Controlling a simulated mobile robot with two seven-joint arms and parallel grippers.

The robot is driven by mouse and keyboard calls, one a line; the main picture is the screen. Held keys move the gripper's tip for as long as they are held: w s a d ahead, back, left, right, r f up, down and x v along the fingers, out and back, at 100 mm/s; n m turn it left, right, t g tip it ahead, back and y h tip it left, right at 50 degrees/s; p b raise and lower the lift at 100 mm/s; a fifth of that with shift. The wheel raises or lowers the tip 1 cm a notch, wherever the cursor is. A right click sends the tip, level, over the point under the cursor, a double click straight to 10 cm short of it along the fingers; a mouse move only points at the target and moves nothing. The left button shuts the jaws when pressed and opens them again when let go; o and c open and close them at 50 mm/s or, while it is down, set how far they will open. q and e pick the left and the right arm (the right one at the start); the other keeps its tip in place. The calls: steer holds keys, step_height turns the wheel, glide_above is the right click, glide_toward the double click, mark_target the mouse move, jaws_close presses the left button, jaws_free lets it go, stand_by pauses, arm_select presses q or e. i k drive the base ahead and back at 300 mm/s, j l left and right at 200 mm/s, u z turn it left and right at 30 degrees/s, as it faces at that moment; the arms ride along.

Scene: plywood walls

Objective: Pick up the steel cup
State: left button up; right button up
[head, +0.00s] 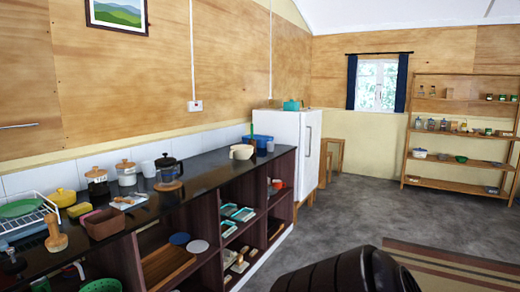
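I cannot make out a steel cup for certain. A small pale grey cup-like thing (270,146) stands at the far end of the dark counter, beside a light bowl (242,152); it is too small to tell if it is steel. A whitish cup-like thing (148,169) stands mid-counter, left of a dark French press (168,167). Neither of my grippers shows; a dark rounded part, probably of my arm, fills the bottom middle.
The dark counter (210,172) runs along the left wall above open shelves. A dish rack (30,212), a brown box (107,223) and lidded jars crowd its near end. A white fridge (299,150) and a wooden shelf rack (463,183) stand beyond. The grey floor is open.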

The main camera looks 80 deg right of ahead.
mark_target(270, 145)
steer(key=z, duration=2.65)
steer(key=i+l+z, duration=0.45)
steer(key=i+z, duration=0.15)
steer(key=i, duration=0.25)
steer(key=i+l+z, duration=0.1)
steer(key=i+z, duration=0.3)
steer(key=i, duration=0.8)
steer(key=i+u, duration=0.15)
steer(key=i, duration=0.7)
steer(key=i+u, duration=0.1)
steer(key=i, duration=0.75)
steer(key=i+l+u, duration=0.15)
steer(key=i, duration=0.65)
steer(key=i+l, duration=0.05)
steer(key=l, duration=0.05)
